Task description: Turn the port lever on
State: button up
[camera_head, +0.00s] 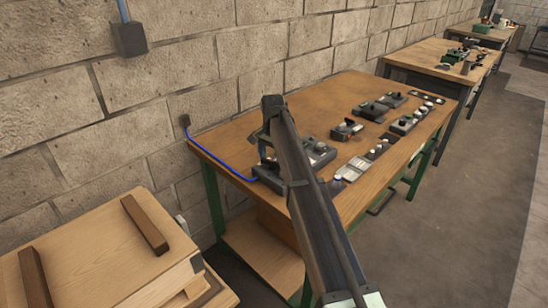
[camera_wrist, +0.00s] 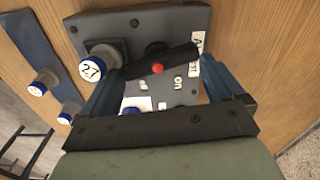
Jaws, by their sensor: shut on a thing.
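A black lever (camera_wrist: 165,60) with a red dot at its middle is mounted on a grey control box (camera_wrist: 175,17) in the wrist view. It lies nearly crosswise, its right end a little higher in the picture. The plate below it carries an "on" mark (camera_wrist: 178,83) and another mark to its left, partly hidden. My gripper (camera_wrist: 161,65) has its blue fingers at the two ends of the lever and is shut on it. A white label (camera_wrist: 196,52) beside the right finger is partly covered. In the head view the box (camera_head: 318,157) is partly behind my arm.
A round knob marked 27 (camera_wrist: 93,68) stands close to the left finger. A blue strip with white-capped knobs (camera_wrist: 40,87) lies further left. Several other control boxes (camera_head: 372,109) stand along the wooden bench (camera_head: 250,125). A blue cable (camera_head: 215,161) runs to the box; a block wall is behind.

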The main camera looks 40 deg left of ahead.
jog(key=shift+s+d+f, duration=0.2)
jog(key=shift+s+f, duration=0.05)
jog(key=shift+s, duration=0.25)
jog(key=shift+s+d+f, duration=0.15)
jog(key=shift+s+f, duration=0.05)
jog(key=shift+s, duration=0.3)
jog(key=o, duration=0.7)
jog(key=shift+c, duration=0.2)
jog(key=shift+w+a+r, duration=0.1)
jog(key=shift+w+r, duration=0.15)
jog(key=shift+w, duration=0.2)
jog(key=shift+w+a+r, duration=0.1)
jog(key=shift+w+r, duration=0.05)
jog(key=shift+r, duration=0.75)
jog(key=shift+w+a+r, duration=0.1)
jog(key=shift+w+r, duration=0.05)
jog(key=shift+r, duration=0.7)
jog(key=shift+w+a+r, duration=0.1)
jog(key=shift+w+r, duration=0.05)
jog(key=shift+r, duration=0.75)
notch_tip(320, 180, up, 11)
notch_tip(320, 180, up, 14)
jog(key=shift+s, duration=0.15)
